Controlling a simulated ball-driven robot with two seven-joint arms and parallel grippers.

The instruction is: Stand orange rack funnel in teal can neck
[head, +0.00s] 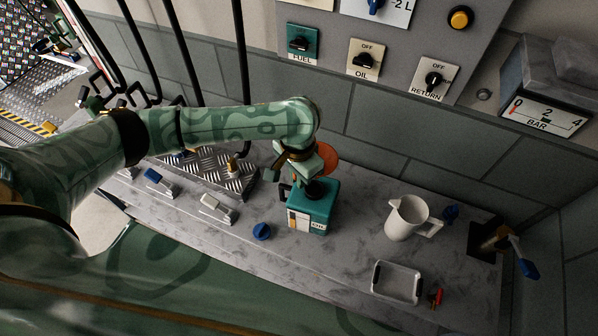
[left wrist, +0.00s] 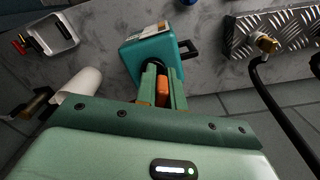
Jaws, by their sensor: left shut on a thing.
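The teal can (head: 318,208), with an OIL label and a black handle, stands upright on the grey bench. It also shows in the left wrist view (left wrist: 146,50). Its dark neck (head: 315,189) is on top, partly covered by my gripper in the wrist view. My left gripper (head: 303,172) is directly over the can and shut on the orange funnel (head: 328,157). In the left wrist view the funnel (left wrist: 162,91) shows between the fingers (left wrist: 162,84). The funnel's lower end is hidden, so I cannot tell whether it is inside the neck. My right gripper is not in view.
A white jug (head: 408,217) and a small white tray (head: 396,281) stand to the right. A blue knob (head: 262,231) lies left of the can. A treadplate block (head: 205,168) is further left. The panelled wall is close behind. Bare bench separates can and jug.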

